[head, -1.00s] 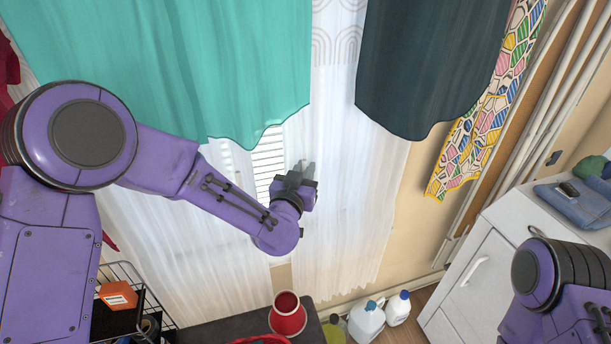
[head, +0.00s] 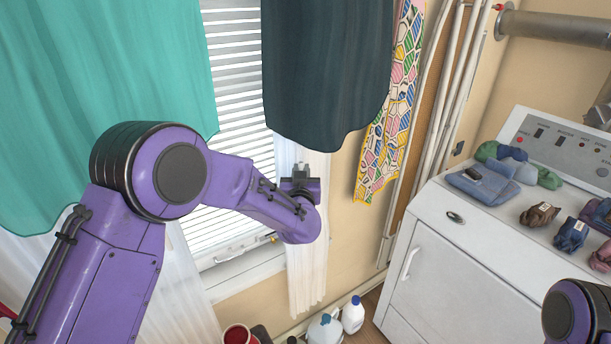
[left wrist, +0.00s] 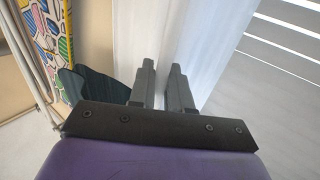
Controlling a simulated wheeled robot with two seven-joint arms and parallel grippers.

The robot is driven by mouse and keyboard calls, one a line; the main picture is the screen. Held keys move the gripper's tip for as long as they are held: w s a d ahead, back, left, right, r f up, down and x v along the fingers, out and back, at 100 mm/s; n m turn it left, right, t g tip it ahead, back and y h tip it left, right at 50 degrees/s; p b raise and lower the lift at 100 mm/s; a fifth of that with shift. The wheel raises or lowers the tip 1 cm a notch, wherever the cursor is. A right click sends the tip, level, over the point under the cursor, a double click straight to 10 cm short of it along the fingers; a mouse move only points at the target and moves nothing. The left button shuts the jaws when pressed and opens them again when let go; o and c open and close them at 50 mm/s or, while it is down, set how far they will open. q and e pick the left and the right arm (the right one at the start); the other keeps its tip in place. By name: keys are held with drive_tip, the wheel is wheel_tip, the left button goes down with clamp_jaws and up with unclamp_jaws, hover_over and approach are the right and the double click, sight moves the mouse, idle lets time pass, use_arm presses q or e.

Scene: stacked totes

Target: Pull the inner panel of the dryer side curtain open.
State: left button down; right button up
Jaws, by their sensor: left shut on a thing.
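The dryer side inner panel is a white sheer curtain (head: 307,272), bunched into a narrow strip at the right edge of the window. My left gripper (head: 300,172) is at this strip, below the dark hanging cloth, and is shut on the sheer panel. In the left wrist view the fingers (left wrist: 163,78) point up, with the white panel (left wrist: 212,38) at and behind them. The exact pinch is hard to see. Window blinds (head: 240,90) show bare to the left of the panel. My right gripper is out of the picture; only part of its arm shows at lower right.
A teal curtain (head: 95,90) hangs at left and a dark curtain (head: 325,75) above my gripper. A patterned cloth (head: 392,110) and pipes stand right of it. The white dryer (head: 450,285) holds folded clothes. Bottles (head: 353,314) stand on the floor below.

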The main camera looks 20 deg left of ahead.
use_arm(q)
drive_tip(key=c, duration=1.3)
unclamp_jaws()
drive_tip(key=shift+d, duration=0.1)
drive_tip(key=b+v, duration=0.3)
drive_tip(key=v, duration=0.7)
drive_tip(key=shift+s, duration=0.2)
